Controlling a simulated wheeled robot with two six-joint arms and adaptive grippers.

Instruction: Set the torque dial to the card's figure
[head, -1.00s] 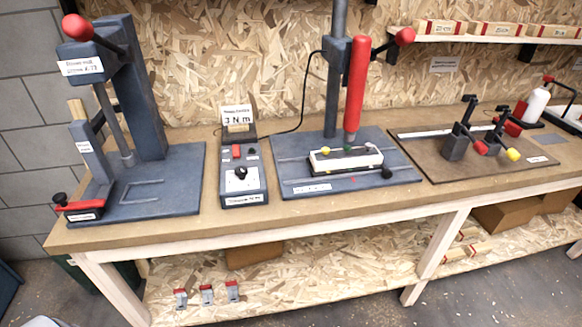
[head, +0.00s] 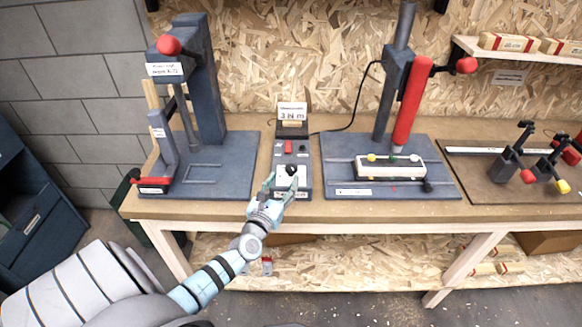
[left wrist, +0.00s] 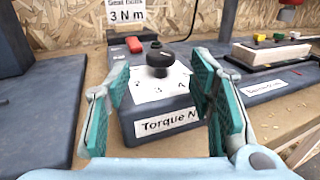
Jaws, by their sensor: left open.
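The torque dial is a black knob (head: 291,170) on a white scale plate on the front of a dark grey control box (head: 279,160). My right gripper is out of view.
A red switch (left wrist: 134,45) sits behind the knob. A grey lever press (head: 205,100) stands left, and a red-handled stand (head: 410,100) with a white block (head: 390,167) stands right. Clamps (head: 510,160) are farther right.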

